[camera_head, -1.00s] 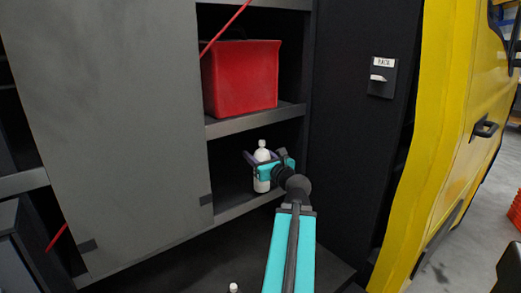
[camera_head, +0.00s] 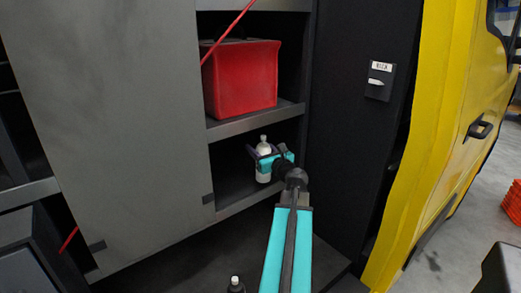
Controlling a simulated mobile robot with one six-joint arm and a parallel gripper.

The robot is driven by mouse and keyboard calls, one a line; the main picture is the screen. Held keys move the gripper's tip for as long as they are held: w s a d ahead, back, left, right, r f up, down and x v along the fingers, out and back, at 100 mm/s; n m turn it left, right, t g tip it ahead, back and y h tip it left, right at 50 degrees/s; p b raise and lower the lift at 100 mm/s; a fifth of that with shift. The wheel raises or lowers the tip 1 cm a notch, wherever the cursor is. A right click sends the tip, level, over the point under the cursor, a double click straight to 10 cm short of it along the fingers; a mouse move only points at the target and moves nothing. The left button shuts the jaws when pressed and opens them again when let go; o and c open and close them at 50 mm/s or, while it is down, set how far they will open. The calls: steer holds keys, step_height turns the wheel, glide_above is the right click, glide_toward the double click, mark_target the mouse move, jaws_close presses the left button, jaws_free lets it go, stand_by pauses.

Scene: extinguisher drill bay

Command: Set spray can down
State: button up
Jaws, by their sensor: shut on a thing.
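A white spray can (camera_head: 263,149) stands upright inside the lower shelf compartment (camera_head: 238,204), near the shelf's front edge.
A red bin (camera_head: 240,80) sits on the shelf above. A grey panel (camera_head: 110,120) closes off the left side. A dark bottle with a white cap (camera_head: 236,285) stands low in front. A yellow vehicle body (camera_head: 440,130) is at the right.

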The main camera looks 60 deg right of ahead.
steer(key=shift+w+d+f, duration=0.1)
steer(key=shift+w+d, duration=0.2)
steer(key=shift+d, duration=0.4)
steer(key=shift+w+d+f, duration=0.1)
steer(key=shift+w+d, duration=0.25)
steer(key=shift+d, duration=0.3)
steer(key=shift+w+d, duration=0.3)
steer(key=shift+d, duration=0.4)
steer(key=shift+w+d+f+p, duration=0.1)
steer(key=shift+d+f+p, duration=0.1)
steer(key=shift+f, duration=0.7)
steer(key=shift+w+d+f+p, duration=0.1)
steer(key=shift+d+f, duration=0.1)
steer(key=shift+f, duration=0.85)
steer(key=o, duration=1.3)
